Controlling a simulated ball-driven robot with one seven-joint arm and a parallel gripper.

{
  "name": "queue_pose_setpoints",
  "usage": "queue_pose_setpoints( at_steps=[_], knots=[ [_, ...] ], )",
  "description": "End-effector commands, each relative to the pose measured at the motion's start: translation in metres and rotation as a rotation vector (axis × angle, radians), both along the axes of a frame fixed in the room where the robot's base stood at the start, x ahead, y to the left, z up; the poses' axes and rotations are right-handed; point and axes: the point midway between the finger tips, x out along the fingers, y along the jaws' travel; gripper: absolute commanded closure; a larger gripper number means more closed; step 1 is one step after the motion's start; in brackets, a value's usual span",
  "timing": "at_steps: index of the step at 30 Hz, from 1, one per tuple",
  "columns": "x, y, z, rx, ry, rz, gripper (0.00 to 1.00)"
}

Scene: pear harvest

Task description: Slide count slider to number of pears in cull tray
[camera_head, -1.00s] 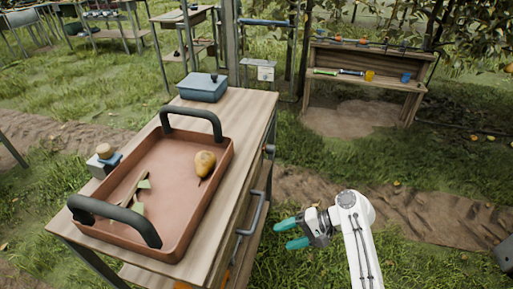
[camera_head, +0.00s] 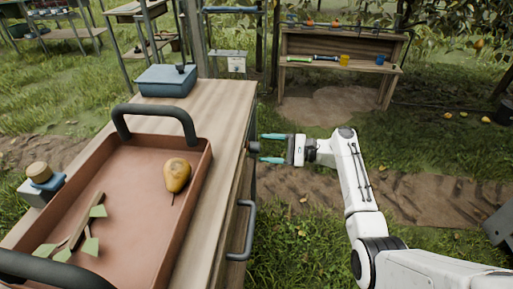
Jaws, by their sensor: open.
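A terracotta tray (camera_head: 115,150) with black handles sits on the wooden cart top and matches the cull tray. One yellow-brown pear (camera_head: 177,175) lies in it, beside a twig with green leaves (camera_head: 80,228). A small dark knob (camera_head: 253,147) sticks out from the cart's right side; it may be the count slider, but no scale or numbers are readable. My gripper (camera_head: 264,148) is open, its teal fingers pointing left, one above and one below the knob's level. I cannot tell whether they touch it.
A blue lidded box (camera_head: 167,80) stands at the cart's far end. A small block with a wooden knob (camera_head: 40,178) is left of the tray. A grey handle (camera_head: 243,230) juts from the cart's right side below my gripper. A wooden bench (camera_head: 340,65) stands behind, with grass between.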

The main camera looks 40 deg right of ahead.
Motion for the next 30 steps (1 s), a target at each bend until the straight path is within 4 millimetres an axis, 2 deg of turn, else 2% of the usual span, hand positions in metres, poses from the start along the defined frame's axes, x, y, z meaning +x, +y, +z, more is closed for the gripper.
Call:
queue_pose_setpoints(
  at_steps=[3,7,19,30],
  knots=[
    [0.015,0.012,-0.001,0.0,0.001,0.002,0.37],
    [0.025,0.02,0.0,-0.001,0.0,0.001,0.37],
    [0.031,0.024,0.0,-0.001,0.0,-0.001,0.37],
    [0.031,0.024,0.0,-0.002,0.001,0.0,0.72]
  ],
)
